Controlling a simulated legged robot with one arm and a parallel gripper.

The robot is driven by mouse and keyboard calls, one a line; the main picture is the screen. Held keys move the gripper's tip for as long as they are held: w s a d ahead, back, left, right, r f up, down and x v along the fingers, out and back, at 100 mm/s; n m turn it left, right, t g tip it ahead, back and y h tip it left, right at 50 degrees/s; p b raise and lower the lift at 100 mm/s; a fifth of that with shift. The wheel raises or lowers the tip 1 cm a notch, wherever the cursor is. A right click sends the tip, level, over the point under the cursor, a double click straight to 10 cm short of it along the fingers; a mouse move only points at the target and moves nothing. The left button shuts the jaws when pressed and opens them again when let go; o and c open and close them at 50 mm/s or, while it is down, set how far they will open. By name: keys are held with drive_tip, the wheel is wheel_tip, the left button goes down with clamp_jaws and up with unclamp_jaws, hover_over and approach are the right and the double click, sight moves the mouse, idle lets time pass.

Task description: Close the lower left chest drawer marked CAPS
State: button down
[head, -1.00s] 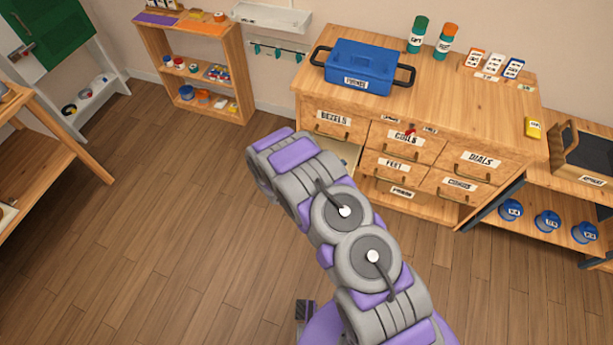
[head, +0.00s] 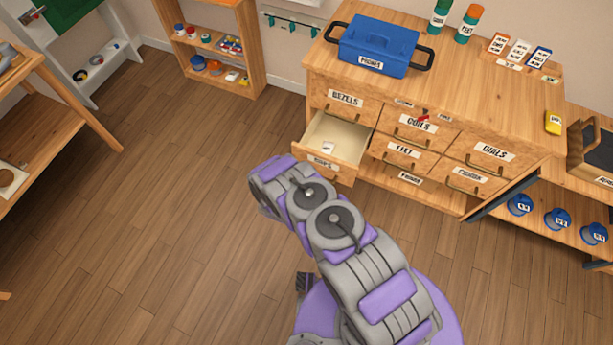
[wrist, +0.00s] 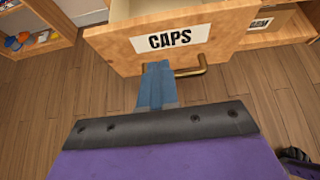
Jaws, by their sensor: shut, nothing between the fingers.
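The CAPS drawer (head: 332,143) is the lower left drawer of the wooden chest (head: 470,75), and it stands pulled out. A small pale item lies inside it. In the wrist view the CAPS drawer front (wrist: 120,50) shows its label and a brass handle (wrist: 190,71). My gripper (wrist: 156,72) is shut and empty, its tips just in front of the drawer front below the label, left of the handle's middle. I cannot tell whether they touch. In the head view the gripper is hidden behind my arm.
The BEZELS drawer (head: 345,99) above looks closed. A blue toolbox (head: 380,45) stands on the chest. The wooden floor (head: 170,200) to the left is clear.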

drive_tip(key=b, duration=0.3)
approach(320, 156)
drive_tip(key=w+f, duration=0.1)
drive_tip(key=w+d+f, duration=0.1)
drive_tip(key=w+f, duration=0.2)
drive_tip(key=shift+d, duration=0.25)
drive_tip(key=shift+w+d, duration=0.15)
drive_tip(key=shift+w, duration=0.45)
drive_tip(key=shift+w+d+r, duration=0.1)
drive_tip(key=shift+r, duration=0.05)
